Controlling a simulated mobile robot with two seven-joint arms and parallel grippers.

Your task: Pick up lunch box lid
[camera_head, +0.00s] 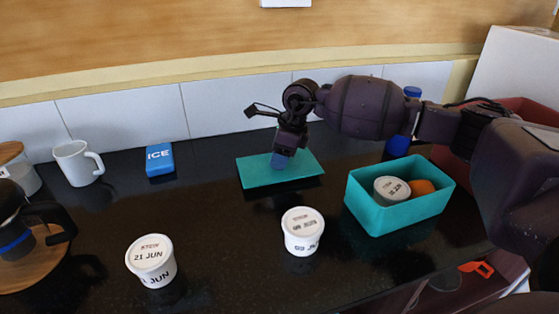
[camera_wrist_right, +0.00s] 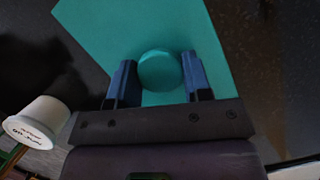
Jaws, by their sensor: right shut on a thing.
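The lunch box lid (camera_head: 258,174) is a flat teal panel over the black counter, with a dark shadow or reflection below it. It appears slightly raised, but the gap is hard to judge. My right gripper (camera_head: 282,160) points down at the lid. In the right wrist view, the blue fingers of the right gripper (camera_wrist_right: 160,82) are on both sides of the lid's round teal knob (camera_wrist_right: 160,70), holding it. The teal lunch box (camera_head: 385,218) stands open to the right, with a white tub (camera_head: 391,189) and an orange item (camera_head: 421,188) inside. My left gripper is out of view.
Two white labelled tubs stand in front, one left (camera_head: 151,258) and one in the middle (camera_head: 303,231). A blue ice pack (camera_head: 160,160), a white mug (camera_head: 76,163) and a dark carafe (camera_head: 14,232) are left. A blue bottle (camera_head: 398,147) stands behind the box.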

